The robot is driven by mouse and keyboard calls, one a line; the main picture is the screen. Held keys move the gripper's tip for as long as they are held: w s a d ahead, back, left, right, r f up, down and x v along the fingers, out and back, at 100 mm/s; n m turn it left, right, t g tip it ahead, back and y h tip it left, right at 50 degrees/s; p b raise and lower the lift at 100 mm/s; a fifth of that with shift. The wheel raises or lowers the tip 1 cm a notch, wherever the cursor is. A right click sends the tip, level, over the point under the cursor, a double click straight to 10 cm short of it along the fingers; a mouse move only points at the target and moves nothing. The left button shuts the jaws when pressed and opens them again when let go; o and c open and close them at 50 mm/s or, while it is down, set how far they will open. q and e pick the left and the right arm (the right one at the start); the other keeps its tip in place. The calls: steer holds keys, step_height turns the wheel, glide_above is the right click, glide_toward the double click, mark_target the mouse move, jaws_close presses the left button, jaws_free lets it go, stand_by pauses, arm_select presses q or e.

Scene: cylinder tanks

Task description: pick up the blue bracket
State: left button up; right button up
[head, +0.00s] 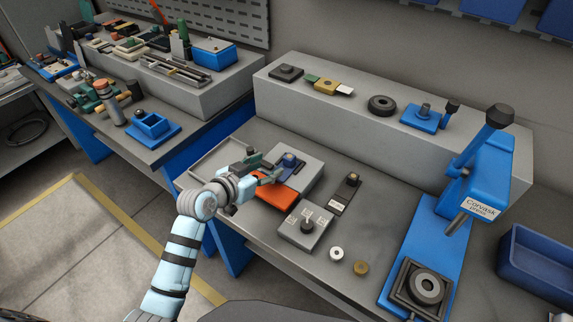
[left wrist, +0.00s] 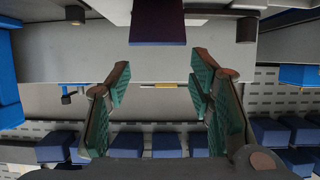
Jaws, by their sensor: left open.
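The small dark blue bracket (head: 290,160) sits on a light grey plate (head: 312,166) on the near bench, behind an orange block. My left gripper (head: 266,168) is just left of the bracket, with its fingers spread. In the left wrist view, the open teal-padded fingers (left wrist: 162,95) have nothing between them. A dark blue block, probably the bracket, shows at the top middle of that view (left wrist: 158,22), beyond the gap between the fingers. In the head view the fingers partly overlap the area beside the bracket, so I cannot tell whether they touch it. My right gripper is not in view.
The orange block (head: 274,194) lies close below my left gripper. A grey switch box (head: 304,226) and a dark plate with a knob (head: 346,194) stand to the right. A blue press (head: 480,180) stands further right.

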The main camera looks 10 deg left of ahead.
mark_target(288, 158)
arm_select(q)
steer(key=x, duration=0.4)
steer(key=b+x, duration=0.1)
steer(key=x, duration=0.4)
steer(key=shift+w+d+f, duration=0.15)
steer(key=shift+w+f, duration=0.05)
steer(key=shift+f, duration=0.15)
steer(key=shift+s, duration=0.1)
jaws_close()
